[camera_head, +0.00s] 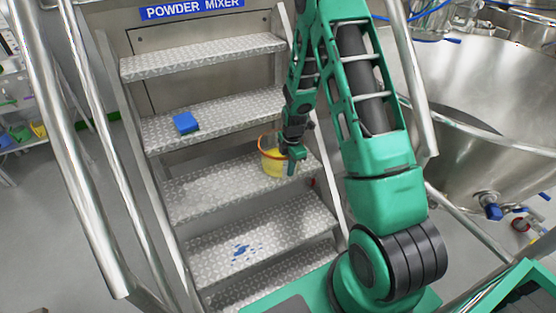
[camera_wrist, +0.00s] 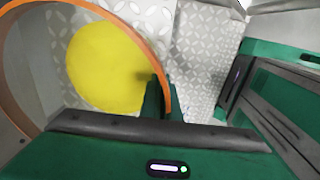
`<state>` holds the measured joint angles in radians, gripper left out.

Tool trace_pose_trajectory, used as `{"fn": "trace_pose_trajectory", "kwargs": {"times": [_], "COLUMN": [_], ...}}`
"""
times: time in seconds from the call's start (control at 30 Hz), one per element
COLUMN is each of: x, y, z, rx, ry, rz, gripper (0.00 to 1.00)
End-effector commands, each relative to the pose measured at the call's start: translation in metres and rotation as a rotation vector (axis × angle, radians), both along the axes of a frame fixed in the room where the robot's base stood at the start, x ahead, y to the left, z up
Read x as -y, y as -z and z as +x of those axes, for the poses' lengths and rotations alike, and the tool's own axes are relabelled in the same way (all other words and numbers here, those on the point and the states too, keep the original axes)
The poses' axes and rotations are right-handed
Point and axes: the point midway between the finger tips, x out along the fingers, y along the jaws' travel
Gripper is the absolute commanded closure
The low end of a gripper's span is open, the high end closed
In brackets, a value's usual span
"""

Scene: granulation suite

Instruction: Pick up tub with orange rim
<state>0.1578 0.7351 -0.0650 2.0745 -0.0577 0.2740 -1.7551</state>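The tub with the orange rim (camera_head: 268,152) is at the right end of a middle step in the head view. Its wall looks see-through, with yellow inside. My gripper (camera_head: 293,155) is at the tub's right side, pointing down. In the wrist view, the orange rim (camera_wrist: 150,48) curves across the upper left around a yellow round area (camera_wrist: 100,65). The two green fingers of my gripper (camera_wrist: 164,100) are close together, one on each side of the rim, and look shut on it. I cannot tell whether the tub's base touches the step.
A blue sponge-like block (camera_head: 186,122) lies on the step above, to the left. Blue spill marks (camera_head: 241,250) are on a lower step. Metal handrails (camera_head: 75,150) flank the stairs. A large steel vessel (camera_head: 480,100) stands at the right.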

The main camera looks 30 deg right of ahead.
Motion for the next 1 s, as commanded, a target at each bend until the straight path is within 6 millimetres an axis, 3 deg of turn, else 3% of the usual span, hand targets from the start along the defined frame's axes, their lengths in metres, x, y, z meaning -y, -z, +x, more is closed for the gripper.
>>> {"fn": "trace_pose_trajectory", "kwargs": {"times": [0.73,0.87,1.0], "x": [0.0,0.0,0.0], "y": [-0.002,-0.013,-0.037], "z": [0.001,0.001,0.002], "rx": [0.002,0.003,0.006], "ry": [0.0,0.0,0.0], "rz": [0.0,0.0,-0.001], "gripper": [1.0,1.0,1.0]}}
